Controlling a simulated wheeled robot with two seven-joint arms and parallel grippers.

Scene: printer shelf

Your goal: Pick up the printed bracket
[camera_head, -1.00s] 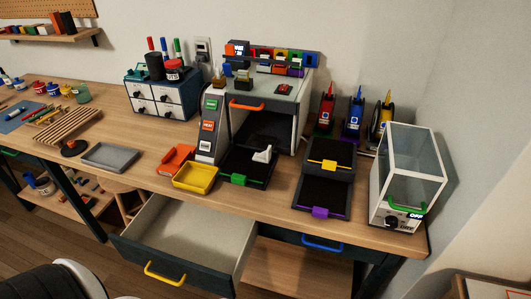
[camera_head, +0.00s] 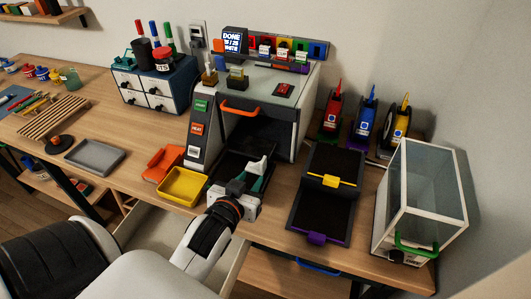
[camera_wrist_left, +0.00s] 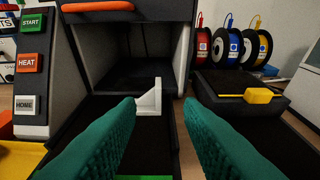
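The printed bracket (camera_wrist_left: 152,103) is a small white L-shaped piece with an upright wall. It stands on the black print plate (camera_wrist_left: 95,115) pulled out in front of the printer; it also shows in the head view (camera_head: 258,166). My left gripper (camera_head: 253,183) is over the near part of the plate, at the bracket's near side. In the left wrist view its two green fingers (camera_wrist_left: 160,110) are wide apart, with the bracket beyond and between their tips. They do not appear to touch it. My right gripper is not in view.
The open printer (camera_head: 262,125) stands behind the plate. The button panel (camera_head: 198,128) and a yellow tray (camera_head: 183,187) are to the left. Black trays with a yellow handle (camera_head: 330,180) and a clear-walled box (camera_head: 425,190) are to the right. An open drawer (camera_head: 150,232) lies below.

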